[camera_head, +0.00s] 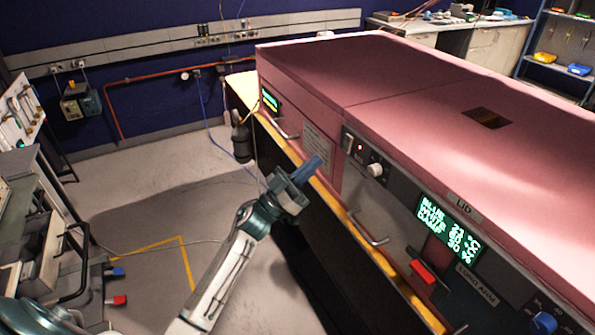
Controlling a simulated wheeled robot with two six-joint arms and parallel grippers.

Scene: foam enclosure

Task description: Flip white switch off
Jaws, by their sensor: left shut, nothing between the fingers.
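The pink enclosure carries a dark control panel (364,158) on its near side. At the panel's left end is a small pale upright switch (348,143); its position is too small to read. Beside it are a small red light (360,148) and a round white knob (375,170). My left gripper (314,163) is shut and empty, its blue fingers pointing up and right. In the picture it is left of and a little below the switch, apart from it. My right gripper is out of view.
The pink enclosure (440,90) fills the right side. A lit green display (449,228), a metal handle (368,228), a red block (423,271) and a blue knob (543,323) are on its front. Grey floor (165,190) is open at left.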

